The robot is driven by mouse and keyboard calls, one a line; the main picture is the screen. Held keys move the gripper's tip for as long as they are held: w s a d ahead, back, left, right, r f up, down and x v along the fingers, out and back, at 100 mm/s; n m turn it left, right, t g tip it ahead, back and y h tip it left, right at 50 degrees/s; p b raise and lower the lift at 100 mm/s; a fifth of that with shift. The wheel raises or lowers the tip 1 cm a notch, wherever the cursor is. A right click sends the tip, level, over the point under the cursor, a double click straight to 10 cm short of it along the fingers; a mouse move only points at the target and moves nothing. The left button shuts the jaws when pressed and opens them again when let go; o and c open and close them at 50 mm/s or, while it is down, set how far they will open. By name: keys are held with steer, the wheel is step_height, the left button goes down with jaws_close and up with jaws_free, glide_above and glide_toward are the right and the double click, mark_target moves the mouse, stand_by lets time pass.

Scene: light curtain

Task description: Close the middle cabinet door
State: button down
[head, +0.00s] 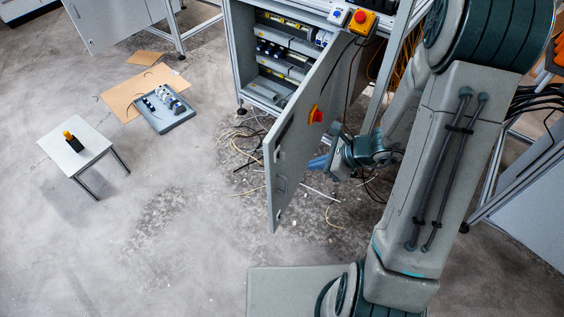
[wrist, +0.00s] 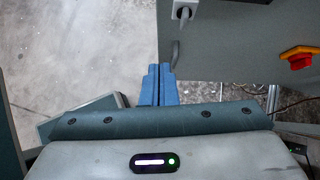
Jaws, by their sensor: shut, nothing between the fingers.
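The middle cabinet door (head: 300,150) is a grey panel that stands wide open, swung out from the cabinet (head: 243,50). A red and yellow switch (head: 316,115) sits on its face. In the wrist view the door (wrist: 235,55) fills the upper right, with the switch (wrist: 300,57) at the right edge. My gripper (head: 317,162) is at the right side of the door, low and close to its face. Its blue fingers (wrist: 159,85) are together and empty, close to the door's edge in the wrist view. I cannot tell whether they touch the door.
Electrical parts on rails (head: 285,60) show inside the cabinet. Loose cables (head: 245,150) lie on the floor below. A small white table (head: 85,150) stands at left, near a grey tray (head: 170,122) and cardboard (head: 120,95).

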steer(key=f+m, duration=0.1)
steer(key=f, duration=0.1)
glide_toward(273, 169)
steer(key=shift+x, duration=2.95)
